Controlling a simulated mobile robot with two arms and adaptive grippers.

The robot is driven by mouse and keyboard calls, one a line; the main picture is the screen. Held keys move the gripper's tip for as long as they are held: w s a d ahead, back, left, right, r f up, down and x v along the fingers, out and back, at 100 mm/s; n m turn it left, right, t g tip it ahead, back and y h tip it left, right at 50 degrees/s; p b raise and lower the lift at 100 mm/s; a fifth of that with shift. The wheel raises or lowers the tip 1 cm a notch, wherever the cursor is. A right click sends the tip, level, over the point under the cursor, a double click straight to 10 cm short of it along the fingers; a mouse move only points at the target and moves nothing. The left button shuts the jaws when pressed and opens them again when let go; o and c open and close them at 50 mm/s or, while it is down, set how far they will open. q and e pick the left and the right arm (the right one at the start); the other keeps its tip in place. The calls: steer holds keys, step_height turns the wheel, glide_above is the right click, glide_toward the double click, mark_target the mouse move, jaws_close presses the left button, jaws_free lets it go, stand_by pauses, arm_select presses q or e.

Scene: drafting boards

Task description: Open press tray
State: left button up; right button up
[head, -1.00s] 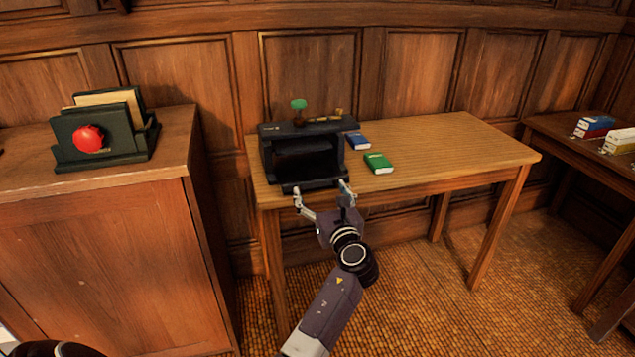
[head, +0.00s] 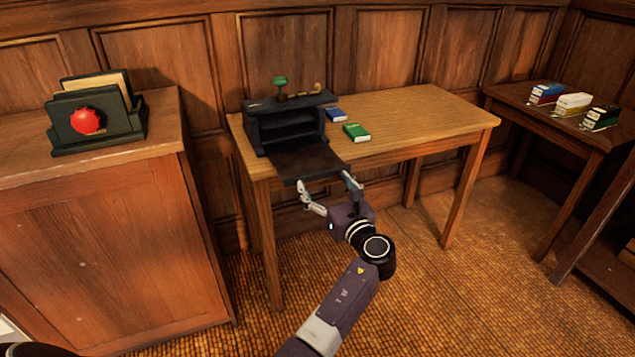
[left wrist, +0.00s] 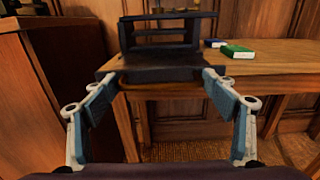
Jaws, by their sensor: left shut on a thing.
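The black press (head: 290,122) stands at the left end of the wooden table, with a green-topped knob on it. Its dark tray (head: 305,160) sticks out of the front, past the table's front edge. My left gripper (head: 328,184) is shut on the tray's front edge, one finger at each side. In the left wrist view the tray (left wrist: 160,73) lies between my two fingertips, with the press's open front (left wrist: 165,38) behind it. The inside of the press is dark. My right gripper is not in view.
A blue book (head: 336,115) and a green book (head: 356,132) lie right of the press on the table (head: 430,115). A wooden cabinet (head: 100,240) with a green letter holder (head: 97,120) stands at the left. Boxes (head: 573,104) stand on the right table.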

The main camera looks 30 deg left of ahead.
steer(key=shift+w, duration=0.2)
arm_select(q)
steer(key=o, duration=1.4)
steer(key=shift+d, duration=0.1)
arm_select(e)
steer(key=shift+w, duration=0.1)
arm_select(q)
steer(key=shift+r, duration=0.15)
step_height(320, 180, up, 10)
steer(key=shift+f, duration=0.1)
steer(key=shift+f, duration=0.1)
